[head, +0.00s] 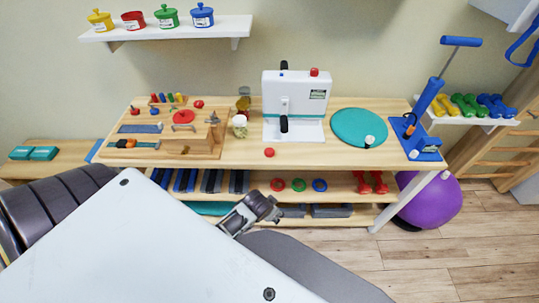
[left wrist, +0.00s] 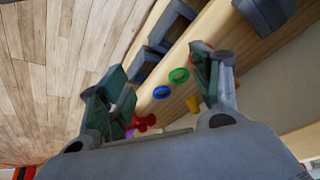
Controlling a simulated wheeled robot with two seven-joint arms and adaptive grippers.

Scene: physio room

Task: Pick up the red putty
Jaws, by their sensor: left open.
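A red tub (head: 133,20) with a lid stands on the white wall shelf, between a yellow tub (head: 100,20) and a green tub (head: 167,17). A small red lump (head: 269,152) lies at the table's front edge; I cannot tell which of the two is the putty. My left gripper (head: 268,207) is low, in front of the racks under the tabletop, away from both. The left wrist view shows its two fingers (left wrist: 160,88) spread with nothing between them. My right gripper is not in view.
The wooden table (head: 340,155) holds a white device (head: 295,105), a teal disc (head: 359,127) and a wooden activity board (head: 165,135). Coloured rings (head: 299,185) and red dumbbells (head: 371,182) lie on the shelf below. A purple ball (head: 430,203) is at the right.

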